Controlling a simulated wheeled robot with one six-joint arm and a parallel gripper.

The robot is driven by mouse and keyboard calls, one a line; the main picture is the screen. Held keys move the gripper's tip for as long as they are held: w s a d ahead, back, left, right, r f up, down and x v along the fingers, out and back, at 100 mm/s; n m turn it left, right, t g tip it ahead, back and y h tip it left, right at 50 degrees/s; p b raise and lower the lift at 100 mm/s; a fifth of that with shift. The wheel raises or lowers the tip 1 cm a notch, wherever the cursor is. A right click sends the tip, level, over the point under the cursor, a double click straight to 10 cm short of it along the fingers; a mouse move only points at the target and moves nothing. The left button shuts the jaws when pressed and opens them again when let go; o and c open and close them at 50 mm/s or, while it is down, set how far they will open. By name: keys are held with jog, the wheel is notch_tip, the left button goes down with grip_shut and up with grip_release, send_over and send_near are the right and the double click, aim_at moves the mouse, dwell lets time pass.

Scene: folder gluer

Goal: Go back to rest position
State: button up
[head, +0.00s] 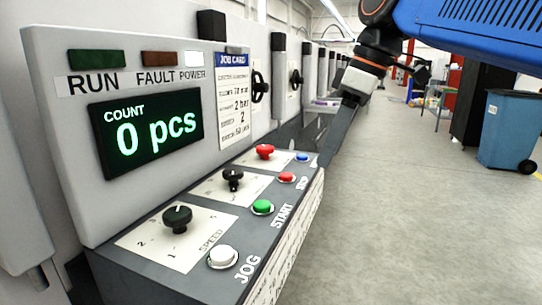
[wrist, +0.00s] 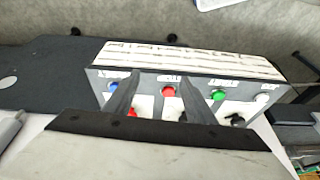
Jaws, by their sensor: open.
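My gripper (head: 350,98) is in the upper right of the head view, raised beyond the far end of the control panel (head: 262,239). In the wrist view my gripper (wrist: 163,82) shows two grey fingers spread apart with nothing held between them. The panel's red button (wrist: 168,91) appears between the fingers, with the blue button (wrist: 113,87) and green button (wrist: 218,95) to either side. Whether the fingers touch anything is not clear. The counter display (head: 146,136) reads 0 pcs, and the white POWER lamp (head: 194,58) is lit.
The panel carries a black speed knob (head: 177,217), a red knob (head: 264,151) and a white JOG button (head: 222,257). A job card (head: 234,100) hangs beside the display. Open floor (head: 420,210) lies to the right, with a blue bin (head: 509,128) farther back.

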jog(key=s+d+f+m+t+h, duration=0.1)
jog(key=s+d+f+m, duration=0.3)
jog(key=f, duration=0.6)
jog(key=s+d+f+m+t+h, duration=0.1)
jog(key=s+d+f+m, duration=0.3)
jog(key=d+f, duration=0.3)
jog(key=s+d+f+m+t+h, duration=0.1)
jog(key=s+d+f+m, duration=0.4)
jog(key=f, duration=0.9)
jog(key=shift+s+d+f+t+h, duration=0.15)
jog(key=shift+d+f+t+h, duration=0.15)
jog(key=shift+d, duration=0.3)
